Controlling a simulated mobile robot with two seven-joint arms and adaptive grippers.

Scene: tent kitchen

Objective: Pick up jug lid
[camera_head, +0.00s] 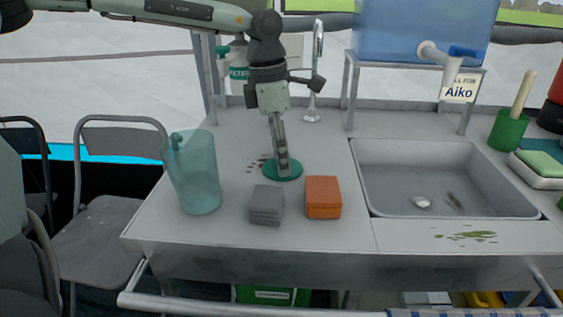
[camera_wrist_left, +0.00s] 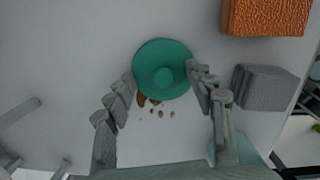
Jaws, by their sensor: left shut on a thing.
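The jug lid (camera_head: 294,172) is a round dark-green disc on the left part of the counter. In the left wrist view the lid (camera_wrist_left: 162,70) shows from above with a round knob at its middle. My left gripper (camera_head: 283,168) points down over it and is shut on the lid, a finger on either side. I cannot tell whether the lid touches the counter or is slightly raised. The translucent teal jug (camera_head: 196,178) stands upright to the left, apart from the gripper. My right gripper is not in view.
A grey sponge stack (camera_head: 266,205) and an orange sponge (camera_head: 323,196) lie just in front of the lid. Brown crumbs (camera_wrist_left: 158,108) lie beside the lid. The sink (camera_head: 400,185) is to the right, with a tap (camera_head: 317,75) behind. A soap bottle (camera_head: 238,70) stands at the back.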

